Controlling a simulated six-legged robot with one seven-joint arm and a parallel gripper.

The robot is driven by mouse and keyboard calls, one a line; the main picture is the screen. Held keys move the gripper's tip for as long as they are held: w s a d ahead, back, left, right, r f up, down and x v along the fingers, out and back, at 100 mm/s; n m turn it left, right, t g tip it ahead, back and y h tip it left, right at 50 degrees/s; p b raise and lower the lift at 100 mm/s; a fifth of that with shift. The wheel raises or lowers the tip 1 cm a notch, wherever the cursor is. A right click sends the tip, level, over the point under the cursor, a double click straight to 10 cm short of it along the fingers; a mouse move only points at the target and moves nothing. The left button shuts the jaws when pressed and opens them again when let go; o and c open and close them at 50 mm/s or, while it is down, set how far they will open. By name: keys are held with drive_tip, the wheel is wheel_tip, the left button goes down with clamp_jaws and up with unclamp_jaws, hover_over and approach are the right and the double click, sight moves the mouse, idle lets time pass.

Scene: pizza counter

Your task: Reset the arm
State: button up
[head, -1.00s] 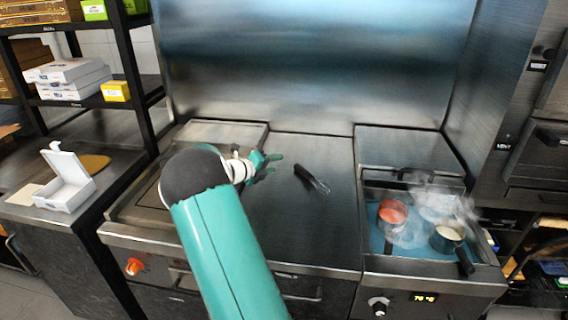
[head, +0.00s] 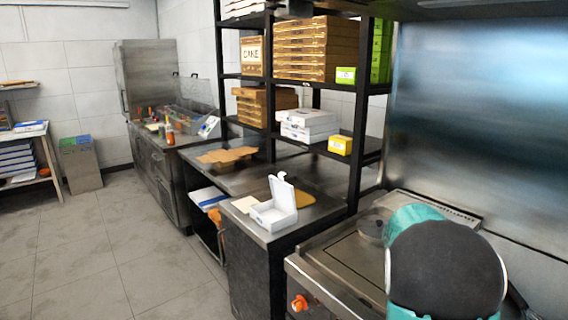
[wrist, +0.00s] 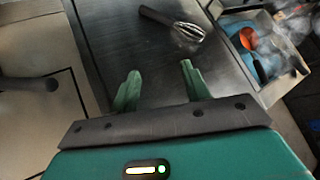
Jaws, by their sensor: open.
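My gripper (wrist: 160,88) is open and empty in the wrist view, its two green fingers apart above the steel counter. A dark-handled whisk-like tool (wrist: 172,24) lies on the counter beyond the fingertips, not touching them. In the head view, part of my teal and black arm fills the lower right corner, and the gripper itself is hidden there.
An open white box (head: 272,214) stands on the counter at centre. A black shelf rack holds brown pizza boxes (head: 316,50). The tiled floor (head: 100,250) at left is clear.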

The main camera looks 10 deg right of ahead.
drive_tip(key=s+a+r+m+t+y, duration=0.2)
drive_tip(key=s+a+m, duration=0.4)
drive_tip(key=a, duration=0.7)
drive_tip(key=s+a+r+m+t+y, duration=0.2)
drive_tip(key=s+a+m+y, duration=0.3)
drive_tip(key=a, duration=0.8)
drive_tip(key=s+a+r+m+t+y, duration=0.2)
drive_tip(key=s+a+m, duration=0.5)
drive_tip(key=a+m, duration=0.4)
drive_tip(key=a+t+y, duration=0.1)
drive_tip(key=a+y, duration=0.1)
drive_tip(key=shift+s+a+r, duration=0.15)
drive_tip(key=shift+a+r, duration=0.1)
drive_tip(key=shift+a, duration=0.05)
drive_tip(key=shift+c, duration=1.2)
drive_tip(key=shift+s, duration=0.15)
